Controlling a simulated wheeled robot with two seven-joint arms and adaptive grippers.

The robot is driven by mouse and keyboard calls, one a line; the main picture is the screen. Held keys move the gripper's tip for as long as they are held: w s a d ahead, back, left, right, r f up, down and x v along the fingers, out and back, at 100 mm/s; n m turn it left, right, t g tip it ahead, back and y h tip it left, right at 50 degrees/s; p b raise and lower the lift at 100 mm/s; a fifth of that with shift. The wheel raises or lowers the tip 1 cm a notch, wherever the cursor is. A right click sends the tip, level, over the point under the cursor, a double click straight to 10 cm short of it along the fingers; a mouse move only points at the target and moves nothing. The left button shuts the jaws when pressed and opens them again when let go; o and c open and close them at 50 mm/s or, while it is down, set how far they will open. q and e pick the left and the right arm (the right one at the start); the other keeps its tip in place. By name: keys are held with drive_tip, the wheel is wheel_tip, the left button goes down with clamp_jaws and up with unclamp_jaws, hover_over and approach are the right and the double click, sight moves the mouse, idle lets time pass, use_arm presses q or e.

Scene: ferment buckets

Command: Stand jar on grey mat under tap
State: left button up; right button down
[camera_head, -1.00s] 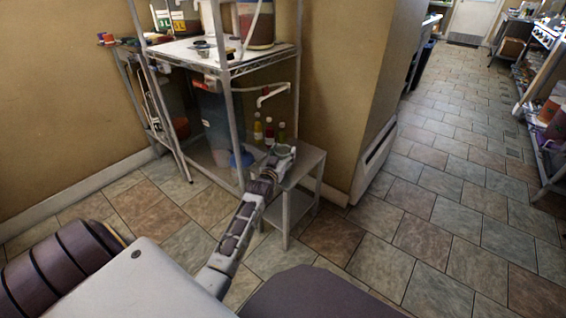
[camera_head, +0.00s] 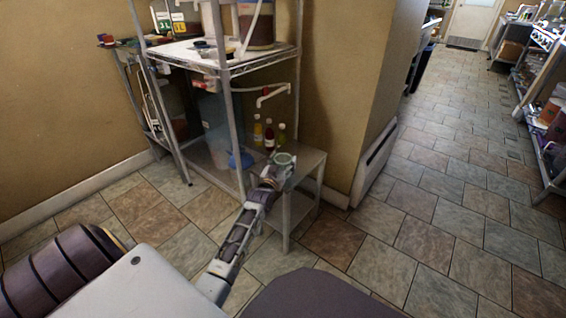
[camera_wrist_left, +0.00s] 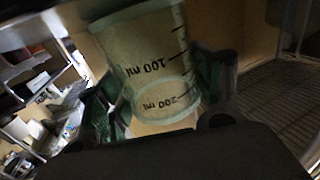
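The jar is a clear measuring cup with a pale green rim. It shows in the head view (camera_head: 285,160) at the end of my left arm, over or on the small metal table. The gripper is closed around the jar. A white pipe tap (camera_head: 272,94) sticks out from the rack behind. I cannot make out the grey mat. My right gripper is not in view.
Several bottles (camera_head: 269,135) stand just behind the jar. A blue bowl (camera_head: 240,160) and a large blue bucket (camera_head: 214,120) are on the rack (camera_head: 234,150) to the left. The small metal table (camera_head: 308,164) has bare surface to the right of the jar.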

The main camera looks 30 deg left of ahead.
use_arm(q)
drive_tip(key=shift+o, duration=1)
drive_tip(key=shift+r, duration=0.15)
drive_tip(key=shift+p+v, duration=1.3)
drive_tip(key=shift+v, duration=2)
drive_tip(key=shift+p+v, duration=0.85)
drive_tip(key=shift+v, duration=1.85)
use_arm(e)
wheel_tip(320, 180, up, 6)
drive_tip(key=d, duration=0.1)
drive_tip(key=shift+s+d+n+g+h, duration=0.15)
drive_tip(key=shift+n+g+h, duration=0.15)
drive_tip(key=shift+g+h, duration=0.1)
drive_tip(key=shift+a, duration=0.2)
